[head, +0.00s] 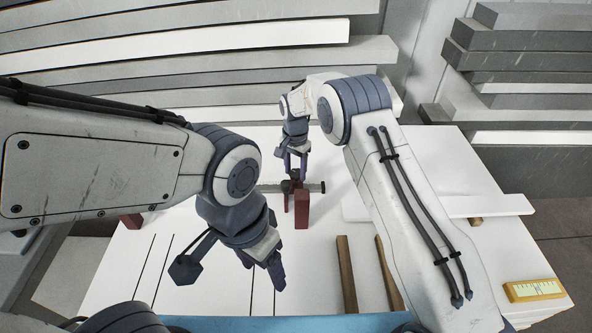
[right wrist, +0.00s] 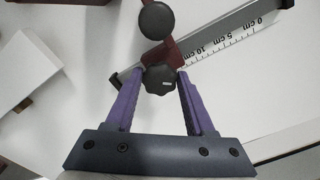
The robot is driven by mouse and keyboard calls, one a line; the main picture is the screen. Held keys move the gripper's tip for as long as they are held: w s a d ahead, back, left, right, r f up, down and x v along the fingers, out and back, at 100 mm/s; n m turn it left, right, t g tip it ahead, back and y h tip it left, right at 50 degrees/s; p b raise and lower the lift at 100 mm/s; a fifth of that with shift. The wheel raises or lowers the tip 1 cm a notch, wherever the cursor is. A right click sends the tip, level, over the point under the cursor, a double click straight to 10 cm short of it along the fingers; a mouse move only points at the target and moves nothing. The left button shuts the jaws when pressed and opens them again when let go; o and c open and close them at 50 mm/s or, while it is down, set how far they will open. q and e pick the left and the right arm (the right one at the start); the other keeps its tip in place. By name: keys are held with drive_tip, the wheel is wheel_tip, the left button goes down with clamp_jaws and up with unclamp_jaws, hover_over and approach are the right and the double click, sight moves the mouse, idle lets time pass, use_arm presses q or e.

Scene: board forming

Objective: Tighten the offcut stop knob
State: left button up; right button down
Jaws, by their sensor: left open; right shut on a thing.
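In the right wrist view a dark knob (right wrist: 160,78) with a pale mark sits between the tips of my right gripper (right wrist: 161,74), which is shut on it. Just beyond is a red stop body (right wrist: 163,52) on a grey rail (right wrist: 220,45) with a printed centimetre scale. A second dark knob (right wrist: 156,20) stands farther out. In the head view my right gripper (head: 296,170) reaches down to the rail (head: 315,187) from above; the held knob is too small to tell there. My left gripper (head: 230,274) is open and empty above the near left of the table.
A tall red block (head: 302,208) stands in front of the rail. Wooden strips (head: 346,275) lie at the near right, with a yellow ruler-like piece (head: 535,290) beyond my right arm. White boards (head: 450,206) lie at the right. Stacked boards (head: 150,55) fill the back.

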sight(295, 173)
drive_tip(key=shift+r+m, duration=0.1)
drive_tip(key=shift+m, duration=0.4)
drive_tip(key=shift+c, duration=1.3)
unclamp_jaws()
wheel_tip(295, 173, up, 10)
drive_tip(key=b, duration=0.1)
drive_tip(key=shift+r, duration=0.2)
